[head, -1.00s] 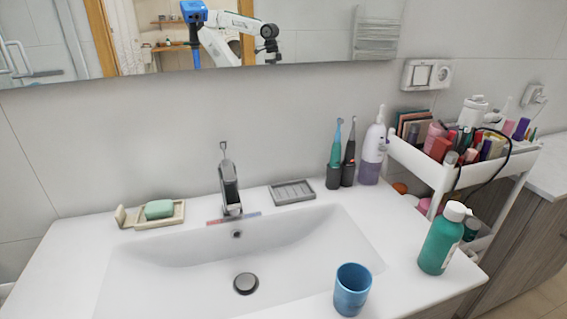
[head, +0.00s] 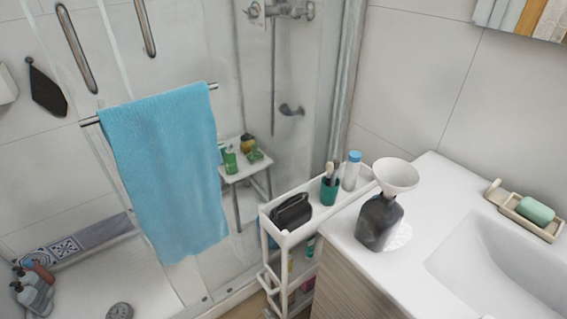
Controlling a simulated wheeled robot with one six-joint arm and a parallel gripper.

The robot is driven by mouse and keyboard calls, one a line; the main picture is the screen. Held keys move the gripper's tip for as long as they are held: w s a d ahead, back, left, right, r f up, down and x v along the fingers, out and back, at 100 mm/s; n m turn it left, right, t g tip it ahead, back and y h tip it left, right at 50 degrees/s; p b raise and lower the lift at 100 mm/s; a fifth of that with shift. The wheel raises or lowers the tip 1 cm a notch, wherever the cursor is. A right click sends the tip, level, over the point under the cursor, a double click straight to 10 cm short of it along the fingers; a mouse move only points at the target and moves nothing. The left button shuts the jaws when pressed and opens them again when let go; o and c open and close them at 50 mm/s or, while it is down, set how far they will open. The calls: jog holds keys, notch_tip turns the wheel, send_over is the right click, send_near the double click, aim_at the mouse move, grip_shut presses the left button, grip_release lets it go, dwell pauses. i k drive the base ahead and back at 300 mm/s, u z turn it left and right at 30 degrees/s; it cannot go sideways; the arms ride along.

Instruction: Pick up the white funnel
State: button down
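The white funnel (head: 397,175) sits at the top of a dark bottle (head: 378,222), its wide mouth facing up. The bottle stands near the left end of the white sink counter (head: 347,249), on or beside a white lacy round mat (head: 401,236). The funnel's lower part is hidden by its own cone and the bottle's neck. My gripper is not in the head view.
A narrow white cart (head: 272,232) stands left of the counter, holding a black item (head: 292,212), a green cup with brushes (head: 329,190) and a blue-capped bottle (head: 351,170). A blue towel (head: 165,170) hangs on the shower glass. The basin (head: 490,262) lies right of the bottle.

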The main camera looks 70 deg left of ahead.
aim_at(395, 176)
jog(key=z, duration=0.7)
jog(key=k, duration=0.7)
jog(key=u, duration=0.95)
